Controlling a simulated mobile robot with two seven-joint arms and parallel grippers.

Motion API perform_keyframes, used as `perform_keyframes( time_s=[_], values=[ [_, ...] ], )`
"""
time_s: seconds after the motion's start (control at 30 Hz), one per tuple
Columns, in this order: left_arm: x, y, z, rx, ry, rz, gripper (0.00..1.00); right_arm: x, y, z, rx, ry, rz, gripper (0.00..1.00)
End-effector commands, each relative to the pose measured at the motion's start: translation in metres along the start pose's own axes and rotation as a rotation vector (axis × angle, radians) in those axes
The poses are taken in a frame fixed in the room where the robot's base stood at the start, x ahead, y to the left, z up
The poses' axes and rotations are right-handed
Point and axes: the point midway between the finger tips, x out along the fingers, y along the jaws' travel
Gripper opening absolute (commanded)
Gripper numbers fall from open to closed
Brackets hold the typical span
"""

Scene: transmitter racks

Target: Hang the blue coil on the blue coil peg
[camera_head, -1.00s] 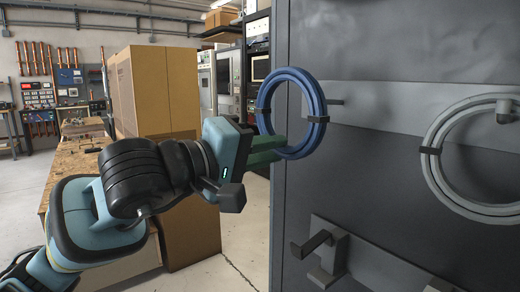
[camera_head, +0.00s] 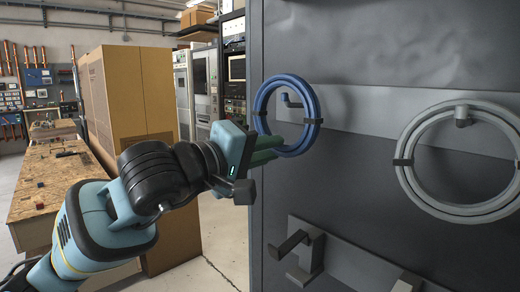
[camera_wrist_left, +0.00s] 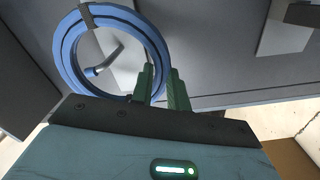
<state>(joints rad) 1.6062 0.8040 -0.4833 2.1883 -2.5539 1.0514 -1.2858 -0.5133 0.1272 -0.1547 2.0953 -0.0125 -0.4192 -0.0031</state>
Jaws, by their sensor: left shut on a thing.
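The blue coil (camera_head: 315,98) is a ring with dark bands, upright in front of the grey panel in the head view. My left gripper (camera_head: 270,149) is shut on its lower rim. The blue-tipped peg (camera_head: 291,102) shows inside the coil's opening, towards its upper part. The wrist view also shows the coil (camera_wrist_left: 66,60), with the peg (camera_wrist_left: 105,60) inside the ring and the left gripper's green fingers (camera_wrist_left: 165,88) at its lower right edge. I cannot tell how far the peg passes through the ring. My right gripper is out of view.
A grey coil (camera_head: 403,178) hangs on a peg (camera_head: 463,117) to the right. An empty dark hook (camera_head: 290,243) sticks out below on the panel (camera_head: 370,45). A large cardboard box (camera_head: 145,95) and a wooden workbench (camera_head: 50,180) stand to the left.

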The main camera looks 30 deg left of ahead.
Motion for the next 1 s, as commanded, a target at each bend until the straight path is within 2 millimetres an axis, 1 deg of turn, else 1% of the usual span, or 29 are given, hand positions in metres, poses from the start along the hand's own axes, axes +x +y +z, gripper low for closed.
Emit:
perform_keyframes(
  time_s=[0.7, 0.8, 1.0],
  values=[
    [0.037, 0.0, 0.0, 0.002, 0.002, 0.003, 0.0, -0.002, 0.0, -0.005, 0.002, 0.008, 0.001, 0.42],
    [0.036, -0.008, 0.003, 0.002, 0.001, 0.002, 0.0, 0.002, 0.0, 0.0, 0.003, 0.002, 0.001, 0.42],
    [0.037, -0.017, 0.007, 0.001, 0.001, 0.001, 0.0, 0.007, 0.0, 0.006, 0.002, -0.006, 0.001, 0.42]
  ],
)
